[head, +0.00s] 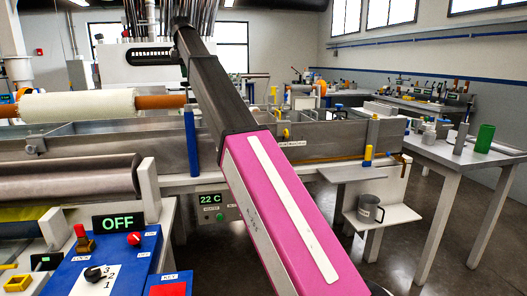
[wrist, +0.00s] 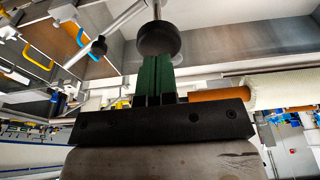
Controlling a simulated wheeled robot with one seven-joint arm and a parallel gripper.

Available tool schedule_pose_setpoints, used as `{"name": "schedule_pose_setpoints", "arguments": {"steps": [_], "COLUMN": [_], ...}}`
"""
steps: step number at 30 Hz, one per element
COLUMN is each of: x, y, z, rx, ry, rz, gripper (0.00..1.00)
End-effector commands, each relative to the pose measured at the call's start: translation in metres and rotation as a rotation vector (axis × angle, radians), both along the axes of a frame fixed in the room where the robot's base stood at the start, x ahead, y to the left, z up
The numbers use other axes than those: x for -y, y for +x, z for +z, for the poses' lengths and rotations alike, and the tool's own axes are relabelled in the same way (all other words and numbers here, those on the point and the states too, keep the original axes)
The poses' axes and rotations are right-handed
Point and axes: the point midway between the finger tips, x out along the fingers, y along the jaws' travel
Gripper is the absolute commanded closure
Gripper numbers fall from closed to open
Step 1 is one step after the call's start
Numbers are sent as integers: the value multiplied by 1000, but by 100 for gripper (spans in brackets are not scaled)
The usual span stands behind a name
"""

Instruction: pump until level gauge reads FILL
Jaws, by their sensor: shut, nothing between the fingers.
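My gripper (wrist: 158,78) has dark green fingers, closed together with nothing between them, in the wrist view. A black round knob (wrist: 157,39) on a thin metal rod is right at the fingertips; whether they touch it I cannot tell. It may belong to the pump, but that is not clear. In the head view my arm crosses the middle, and the gripper is not distinguishable at its far end. I cannot make out a level gauge reading FILL. The long metal bath (head: 330,139) runs across behind my arm.
An OFF display (head: 119,222) and a blue control panel (head: 118,262) are at the lower left. A 22 C display (head: 210,199) is under the bath. A grey jug (head: 369,209) stands on a low shelf at right. Open floor lies near the right table (head: 455,157).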

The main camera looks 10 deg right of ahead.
Motion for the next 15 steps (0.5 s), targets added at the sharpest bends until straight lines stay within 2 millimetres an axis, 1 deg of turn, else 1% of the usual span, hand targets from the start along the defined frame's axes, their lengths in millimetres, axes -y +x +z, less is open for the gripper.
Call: {"name": "schedule_pose_setpoints", "arguments": {"steps": [5,7,15], "x": [0,0,0], "y": [0,0,-1], "z": [0,-4,-35], "rx": [0,0,-1], "ry": [0,0,0], "rz": [0,0,0], "gripper": [100,100,100]}}
